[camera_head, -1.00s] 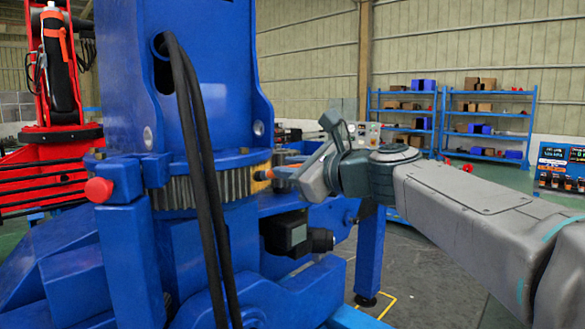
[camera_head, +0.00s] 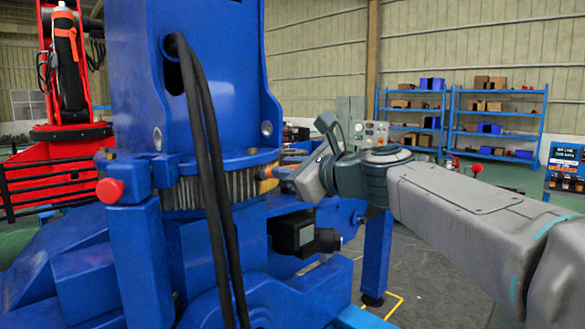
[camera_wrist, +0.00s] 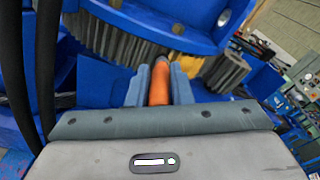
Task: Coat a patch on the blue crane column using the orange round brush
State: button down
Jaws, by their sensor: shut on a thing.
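The blue crane column (camera_head: 212,85) stands upright at the centre left of the head view, with a toothed grey gear ring (camera_head: 215,188) at its foot. The ring also shows across the top of the wrist view (camera_wrist: 120,42). My gripper (camera_wrist: 160,82) is shut on the orange round brush (camera_wrist: 158,86), whose handle points away from me toward the ring. The brush's far end is close to the ring; I cannot tell whether it touches. A yellow-orange patch shows on the ring beside the brush tip (camera_wrist: 178,57). In the head view, my gripper (camera_head: 290,180) is right of the ring.
Two black hoses (camera_head: 212,170) hang down the column's front. A red knob (camera_head: 109,190) sticks out at left. A black box (camera_head: 297,235) sits below the gripper. Blue shelves (camera_head: 455,120) and a red crane (camera_head: 65,150) stand behind. Open floor lies at lower right.

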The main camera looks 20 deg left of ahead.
jog(key=w, duration=0.2)
jog(key=w+p, duration=0.1)
jog(key=shift+w+d, duration=0.35)
jog(key=shift+s, duration=0.1)
jog(key=shift+s+a+b, duration=0.15)
jog(key=shift+s+b, duration=0.5)
jog(key=shift+s, duration=1.15)
